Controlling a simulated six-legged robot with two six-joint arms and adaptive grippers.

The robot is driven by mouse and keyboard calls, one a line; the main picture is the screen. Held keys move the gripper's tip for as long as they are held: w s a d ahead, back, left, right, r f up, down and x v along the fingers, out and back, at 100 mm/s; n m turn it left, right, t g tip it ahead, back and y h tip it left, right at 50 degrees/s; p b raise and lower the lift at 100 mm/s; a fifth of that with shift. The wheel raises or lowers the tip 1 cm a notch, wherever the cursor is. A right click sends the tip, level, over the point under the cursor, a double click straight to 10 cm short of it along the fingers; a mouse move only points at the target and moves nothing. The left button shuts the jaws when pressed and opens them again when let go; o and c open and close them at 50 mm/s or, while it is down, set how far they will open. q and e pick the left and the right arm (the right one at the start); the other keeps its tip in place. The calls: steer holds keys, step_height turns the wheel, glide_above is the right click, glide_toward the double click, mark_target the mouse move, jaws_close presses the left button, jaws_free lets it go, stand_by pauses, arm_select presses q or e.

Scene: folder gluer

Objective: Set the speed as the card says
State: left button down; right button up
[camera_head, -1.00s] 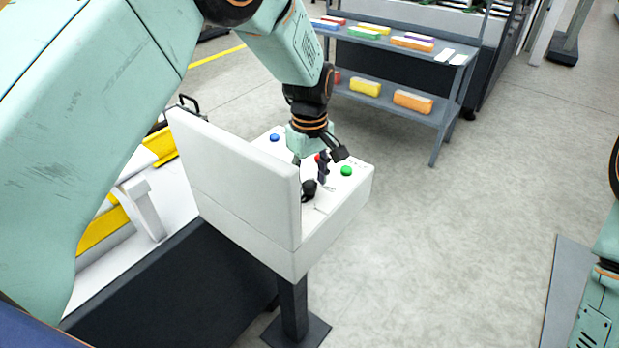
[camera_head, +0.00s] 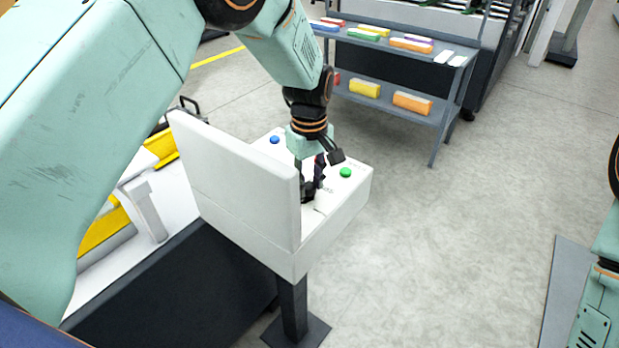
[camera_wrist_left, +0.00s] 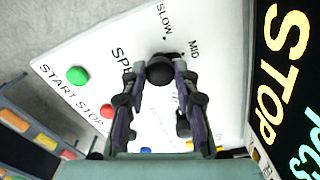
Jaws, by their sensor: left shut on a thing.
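The white control panel (camera_head: 345,200) stands on a dark post, with an upright white back. In the left wrist view the black round speed knob (camera_wrist_left: 160,70) sits beside the printed words SLOW and MID; the SPEED lettering is partly covered. My left gripper (camera_head: 312,182) is down at the panel. In the left wrist view its fingers (camera_wrist_left: 160,78) are shut on the knob from both sides. The knob's pointer direction is hard to tell. Another black knob (camera_wrist_left: 183,125) shows between the fingers. I cannot make out a card. My right gripper is out of view.
A green START button (camera_wrist_left: 77,75) and a red STOP button (camera_wrist_left: 107,111) are close to the fingers. A blue button (camera_head: 274,139) is at the far corner. A dark display (camera_wrist_left: 275,90) shows STOP. A shelf (camera_head: 440,115) with coloured boxes stands behind; open floor lies right.

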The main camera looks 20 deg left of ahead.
arm_select(q)
steer(key=shift+r+m+p, duration=0.1)
steer(key=shift+m+p, duration=0.75)
steer(key=shift+m, duration=0.35)
steer(key=m+p, duration=0.1)
steer(key=m, duration=0.1)
steer(key=shift+m, duration=0.4)
steer(key=m+p, duration=0.1)
steer(key=m, duration=0.2)
steer(key=shift+p, duration=0.4)
steer(key=shift+m+p, duration=0.4)
steer(key=shift+m, duration=1)
steer(key=shift+f, duration=0.2)
steer(key=c, duration=1.4)
jaws_free()
steer(key=o, duration=0.4)
steer(key=shift+w, duration=0.1)
